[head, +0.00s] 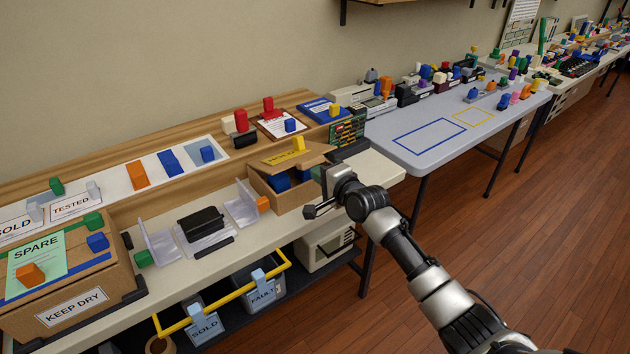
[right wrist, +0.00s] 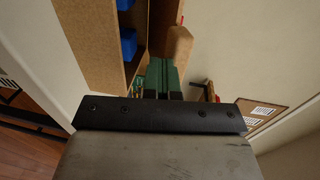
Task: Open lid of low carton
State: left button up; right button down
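The low carton (head: 283,201) is a small brown box on the long bench, with blue things (head: 280,182) inside it. Its lid (head: 317,153) is tilted up above the back of the box, leaving a gap at the front; it has a yellow label and a yellow block (head: 299,143). My right gripper (head: 326,181) is at the carton's right side. In the right wrist view its green fingertips (right wrist: 163,76) are together beside the carton wall (right wrist: 133,66), near a tan edge (right wrist: 180,45) that seems to be the lid. Contact is unclear. My left gripper is not in view.
A clear holder (head: 242,209) with an orange block stands left of the carton. A clipboard (head: 284,125) and a green circuit board (head: 347,131) are behind it. The bench top (head: 375,168) right of the carton is mostly clear.

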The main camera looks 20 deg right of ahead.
aim_at(317, 159)
jog(key=r+p, duration=0.1)
jog(key=w+r+p, duration=0.1)
jog(key=r, duration=0.1)
jog(key=shift+a+r+p, duration=0.15)
jog(key=shift+a+p, duration=0.05)
jog(key=shift+p, duration=0.1)
jog(key=shift+w+r, duration=0.1)
jog(key=shift+w, duration=0.05)
dwell(0.3)
jog(key=shift+w+a+r+p, duration=0.15)
jog(key=shift+w+r+p, duration=0.1)
jog(key=shift+r+p, duration=0.25)
jog(key=shift+w+a+r+p, duration=0.1)
jog(key=shift+w+r+p, duration=0.15)
jog(key=shift+r, duration=0.35)
jog(key=shift+w+a+r+p, duration=0.15)
jog(key=shift+w+r+p, duration=0.15)
jog(key=shift+w+r, duration=0.15)
jog(key=shift+r, duration=0.15)
